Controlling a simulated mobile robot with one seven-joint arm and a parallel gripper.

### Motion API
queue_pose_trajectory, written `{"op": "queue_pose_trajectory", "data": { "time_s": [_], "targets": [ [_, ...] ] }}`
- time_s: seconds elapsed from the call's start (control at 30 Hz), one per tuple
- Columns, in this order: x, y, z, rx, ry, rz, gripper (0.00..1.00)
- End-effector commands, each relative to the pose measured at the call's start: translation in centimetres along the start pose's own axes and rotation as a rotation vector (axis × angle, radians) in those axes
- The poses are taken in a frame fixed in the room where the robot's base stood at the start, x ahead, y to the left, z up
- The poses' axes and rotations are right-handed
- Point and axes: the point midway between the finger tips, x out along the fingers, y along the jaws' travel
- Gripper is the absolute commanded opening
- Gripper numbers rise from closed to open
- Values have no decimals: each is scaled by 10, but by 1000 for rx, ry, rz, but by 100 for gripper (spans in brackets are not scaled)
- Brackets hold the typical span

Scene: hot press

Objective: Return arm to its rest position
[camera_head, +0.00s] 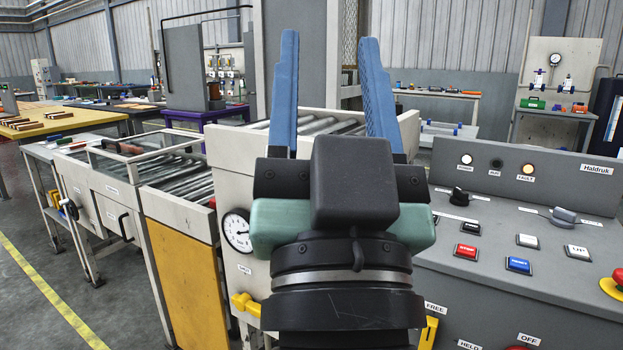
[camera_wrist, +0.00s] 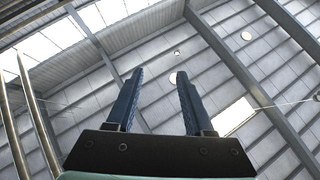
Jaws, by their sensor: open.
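My gripper (camera_head: 330,85) stands upright in the middle of the head view, its two blue fingers apart and pointing up, with nothing between them. It is in front of the roller conveyor and beside the control panel, and it hides part of both. In the wrist view my gripper (camera_wrist: 157,100) also shows open and empty, its fingers pointing toward the roof.
The grey control panel (camera_head: 480,300) with buttons and knobs fills the right. A roller conveyor (camera_head: 185,180) and a dial gauge (camera_head: 237,231) are left of my gripper. Workbenches (camera_head: 60,125) stand farther back. The wrist view shows the roof (camera_wrist: 225,80) and clear air.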

Motion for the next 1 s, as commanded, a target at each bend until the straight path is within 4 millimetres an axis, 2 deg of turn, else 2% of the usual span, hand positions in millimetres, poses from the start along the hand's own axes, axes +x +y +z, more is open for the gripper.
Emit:
{"op": "queue_pose_trajectory", "data": {
  "time_s": [0.03, 0.07, 0.1, 0.27, 0.8, 1.0],
  "targets": [
    [-1, -16, -34, -60, 64, -10, 52],
    [-4, -23, -52, -100, 95, -8, 52],
    [12, -22, -66, -111, 87, -2, 52],
    [46, -24, -98, -106, 78, -1, 52],
    [159, -36, -221, -101, 75, -2, 52],
    [188, -39, -253, -101, 75, -3, 52]
  ]
}}
